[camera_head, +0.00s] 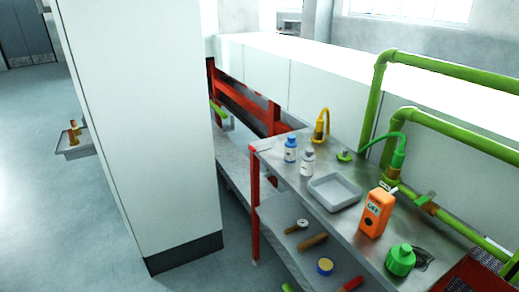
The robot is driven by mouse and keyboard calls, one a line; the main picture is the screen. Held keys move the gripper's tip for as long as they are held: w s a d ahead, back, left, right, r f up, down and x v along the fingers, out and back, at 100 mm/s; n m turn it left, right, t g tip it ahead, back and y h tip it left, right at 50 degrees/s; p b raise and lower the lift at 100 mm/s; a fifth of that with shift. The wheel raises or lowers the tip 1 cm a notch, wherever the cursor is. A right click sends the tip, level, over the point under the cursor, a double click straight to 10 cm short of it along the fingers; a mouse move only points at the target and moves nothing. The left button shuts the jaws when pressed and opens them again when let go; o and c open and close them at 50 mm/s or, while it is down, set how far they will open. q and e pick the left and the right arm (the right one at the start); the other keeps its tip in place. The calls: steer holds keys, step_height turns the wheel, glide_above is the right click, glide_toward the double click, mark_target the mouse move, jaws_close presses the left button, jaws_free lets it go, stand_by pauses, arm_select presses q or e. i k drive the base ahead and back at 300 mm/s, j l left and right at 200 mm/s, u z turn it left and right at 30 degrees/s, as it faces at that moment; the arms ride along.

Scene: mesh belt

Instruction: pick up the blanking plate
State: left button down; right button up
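I cannot pick out a blanking plate for certain in the head view. A small green round piece (344,156) lies near the back of the steel bench (290,176), and a dark flat item (422,259) lies at its right end; both are too small to identify. A shallow grey tray (334,192) on the bench looks empty. Neither of my grippers is in view, so their state and anything in them is hidden.
A big white pillar (140,120) blocks the left middle. The bench also holds two bottles (290,151), an orange device (376,213) and a green container (400,260). Its lower shelf holds several tools (313,243). Green pipes (450,65) stand behind. Floor (40,220) is clear at left.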

mark_target(265, 147)
steer(key=z, duration=1.8)
steer(key=i+j+u, duration=0.15)
steer(key=j, duration=0.2)
steer(key=i+j+u, duration=0.2)
steer(key=j, duration=0.15)
steer(key=k+j, duration=0.05)
steer(key=k, duration=0.05)
